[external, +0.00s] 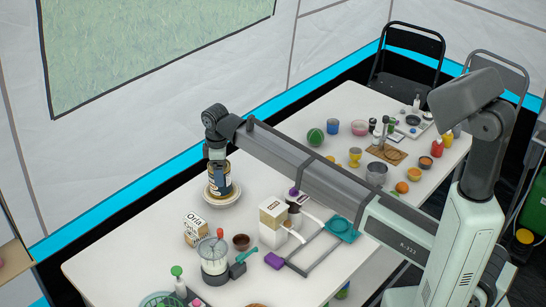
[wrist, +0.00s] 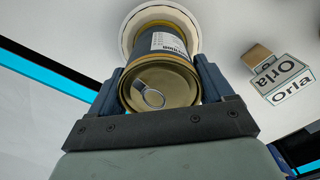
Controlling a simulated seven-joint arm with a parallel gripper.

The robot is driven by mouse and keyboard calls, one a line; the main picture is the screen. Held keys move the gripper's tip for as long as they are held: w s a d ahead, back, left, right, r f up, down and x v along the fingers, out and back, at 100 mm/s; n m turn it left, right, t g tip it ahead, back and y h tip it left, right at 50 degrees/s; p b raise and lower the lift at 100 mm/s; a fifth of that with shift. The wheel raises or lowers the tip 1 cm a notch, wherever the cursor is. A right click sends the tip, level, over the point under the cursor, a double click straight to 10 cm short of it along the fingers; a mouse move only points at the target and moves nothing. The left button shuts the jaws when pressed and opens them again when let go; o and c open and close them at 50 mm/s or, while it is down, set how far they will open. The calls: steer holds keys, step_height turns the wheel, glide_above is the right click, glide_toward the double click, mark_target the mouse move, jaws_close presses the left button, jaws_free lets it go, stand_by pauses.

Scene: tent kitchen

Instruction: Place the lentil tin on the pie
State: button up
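The lentil tin (external: 220,181) is dark with a pale label and a gold lid. In the wrist view its ring-pull lid (wrist: 160,88) faces the camera. My gripper (external: 217,160) has a finger close on each side of the tin and is shut on it near the lid. The pie (external: 232,201) is a pale round thing directly under the tin, on the left part of the table. In the wrist view the pie's rim (wrist: 193,22) shows around the far end of the tin. The tin stands about upright over the pie; I cannot tell whether they touch.
An Orla box (external: 195,228) stands just below the pie in the external view, and also right of the tin in the wrist view (wrist: 280,77). A small brown bowl (external: 241,242), a blender jar (external: 214,258) and a tan-and-white carton (external: 273,220) stand nearby. Bare table (external: 130,240) lies to the left.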

steer(key=o, duration=0.3)
step_height(320, 180, up, 12)
steer(key=shift+r, duration=0.2)
stand_by(0.5)
